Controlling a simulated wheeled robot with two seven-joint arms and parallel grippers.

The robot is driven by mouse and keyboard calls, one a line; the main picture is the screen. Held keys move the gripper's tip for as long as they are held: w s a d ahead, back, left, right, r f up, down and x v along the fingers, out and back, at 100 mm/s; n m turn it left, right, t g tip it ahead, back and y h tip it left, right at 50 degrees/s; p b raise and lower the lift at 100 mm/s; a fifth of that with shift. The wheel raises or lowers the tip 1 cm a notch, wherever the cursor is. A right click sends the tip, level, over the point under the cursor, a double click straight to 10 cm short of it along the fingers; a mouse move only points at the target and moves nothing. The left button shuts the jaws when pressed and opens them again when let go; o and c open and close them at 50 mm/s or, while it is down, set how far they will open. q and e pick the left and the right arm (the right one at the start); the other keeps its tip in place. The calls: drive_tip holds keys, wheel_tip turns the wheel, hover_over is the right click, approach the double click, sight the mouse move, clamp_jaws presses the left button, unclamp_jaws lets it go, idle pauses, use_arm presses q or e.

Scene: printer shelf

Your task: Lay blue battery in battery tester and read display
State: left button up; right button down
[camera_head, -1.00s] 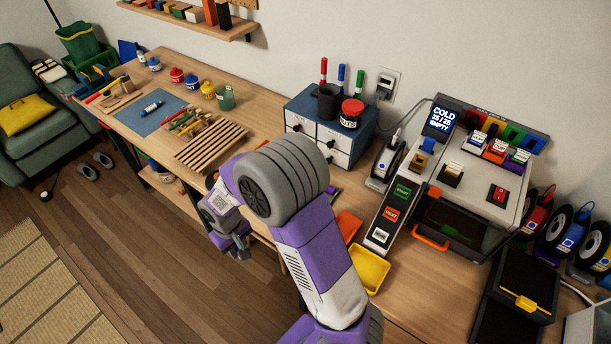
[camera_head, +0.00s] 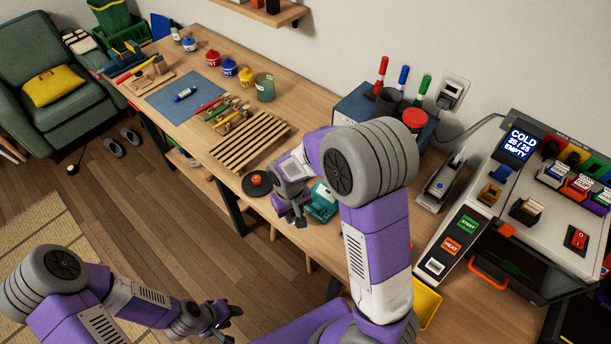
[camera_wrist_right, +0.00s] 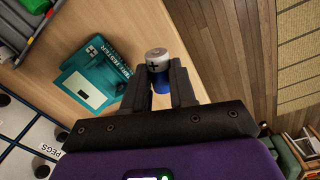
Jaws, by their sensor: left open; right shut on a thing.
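The blue battery (camera_wrist_right: 162,80), with a whitish end marked with a plus, is clamped between the fingertips of my right gripper (camera_wrist_right: 162,92) in the right wrist view. In the head view that gripper (camera_head: 297,212) hangs over the bench's front edge, beside the battery tester. The teal battery tester (camera_head: 321,204) lies on the bench there; it also shows in the right wrist view (camera_wrist_right: 100,72), apart from the battery. A small pale window on it shows no reading I can make out. My left gripper (camera_head: 228,316) is open and empty over the floor.
A round black item (camera_head: 257,184) and a wooden slatted rack (camera_head: 237,141) lie left of the tester. The printer (camera_head: 520,220) and a yellow tray (camera_head: 426,303) are to the right. My right arm hides part of the bench and drawer unit (camera_head: 355,103).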

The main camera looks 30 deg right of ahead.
drive_tip(key=b, duration=0.1)
drive_tip(key=n+h+b, duration=0.1)
drive_tip(key=shift+d+f+b, duration=0.25)
drive_tip(key=shift+d+b, duration=0.05)
drive_tip(key=shift+d, duration=0.05)
drive_tip(key=d+n+h+b, duration=0.1)
drive_tip(key=d+r+t+h+b, duration=0.1)
drive_tip(key=b, duration=0.1)
drive_tip(key=shift+s+d+n, duration=0.15)
drive_tip(key=shift+d+n, duration=0.15)
drive_tip(key=shift+n, duration=0.1)
drive_tip(key=d+r+b, duration=0.1)
drive_tip(key=w+d+r+t+h+b, duration=0.1)
drive_tip(key=w+d+r+n+h+b, duration=0.1)
drive_tip(key=r, duration=0.1)
drive_tip(key=shift+d+r, duration=0.1)
drive_tip(key=shift+d, duration=0.3)
drive_tip(key=shift+f+b, duration=2.5)
drive_tip(key=shift+b, duration=0.1)
drive_tip(key=shift+s+f, duration=0.1)
drive_tip(key=shift+f, duration=0.05)
